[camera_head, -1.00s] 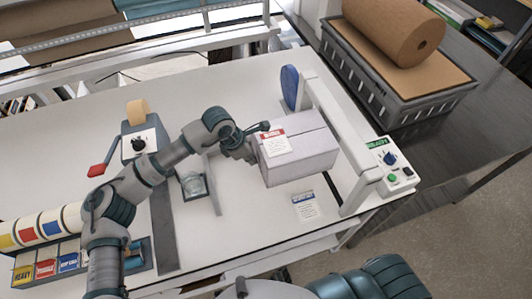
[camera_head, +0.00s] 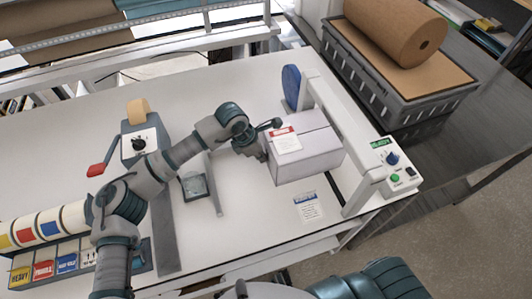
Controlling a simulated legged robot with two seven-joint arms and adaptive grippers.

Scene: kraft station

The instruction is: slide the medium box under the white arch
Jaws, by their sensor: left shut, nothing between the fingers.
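The medium box (camera_head: 313,157) is a pale, closed carton with a red-and-white label on its top left. It sits on the white table just left of the white arch (camera_head: 335,125), close to the opening. The arch spans front to back and carries a control panel with a green display at its near end. My left gripper (camera_head: 262,148) is shut beside the box's left side, at or very near that face; exact contact is hard to see. The box hides part of the gripper's fingertips. My right gripper is not in view.
A blue disc (camera_head: 291,88) stands by the arch's far post. A printed card (camera_head: 307,206) lies in front of the box. A tape dispenser (camera_head: 140,142) and label rolls (camera_head: 45,228) are at left. A crate with a brown paper roll (camera_head: 395,30) stands beyond the arch.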

